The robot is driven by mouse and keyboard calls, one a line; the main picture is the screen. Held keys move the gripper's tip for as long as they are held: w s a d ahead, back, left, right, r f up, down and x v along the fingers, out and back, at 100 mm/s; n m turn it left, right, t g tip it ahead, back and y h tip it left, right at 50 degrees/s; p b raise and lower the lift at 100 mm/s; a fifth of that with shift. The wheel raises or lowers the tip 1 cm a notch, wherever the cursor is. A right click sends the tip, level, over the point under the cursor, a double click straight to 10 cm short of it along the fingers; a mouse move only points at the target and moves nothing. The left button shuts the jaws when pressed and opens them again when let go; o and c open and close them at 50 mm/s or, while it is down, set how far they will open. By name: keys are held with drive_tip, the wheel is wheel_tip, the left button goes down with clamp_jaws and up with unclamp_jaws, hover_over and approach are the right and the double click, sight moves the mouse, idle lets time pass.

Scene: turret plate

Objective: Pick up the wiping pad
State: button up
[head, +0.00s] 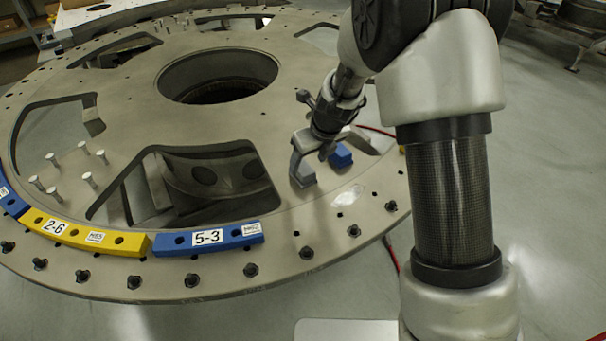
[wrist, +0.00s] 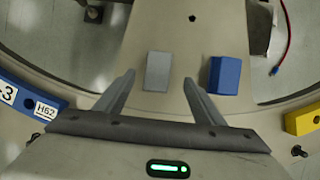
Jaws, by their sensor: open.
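Two small blocks lie on the turret plate (head: 130,110). One is a plain grey block (wrist: 158,71), also in the head view (head: 304,180). The other is a blue block (wrist: 225,76), to its right, also in the head view (head: 341,155). The grey one lies in line with my gripper and may be the wiping pad; the pictures do not make this certain. My gripper (wrist: 159,78) is open and empty, pointing down at the plate. Its fingertips appear on either side of the grey block, and the blue block lies outside the right finger. Whether the fingers touch the grey block is unclear.
A large cutout (head: 190,185) opens left of my gripper. The blue 5-3 segment (head: 208,239) and yellow 2-6 segment (head: 85,232) line the rim. Several pegs (head: 85,160) stand at the left. A red cable (wrist: 285,35) lies right of the blue block.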

sight(304, 167)
drive_tip(key=shift+a+b+x, duration=0.15)
drive_tip(key=shift+x, duration=1.2)
drive_tip(key=shift+a+b+x, duration=0.15)
drive_tip(key=shift+x, duration=1.25)
drive_tip(key=shift+w+r, duration=0.1)
drive_tip(key=shift+c, duration=0.5)
drive_tip(key=c, duration=1.1)
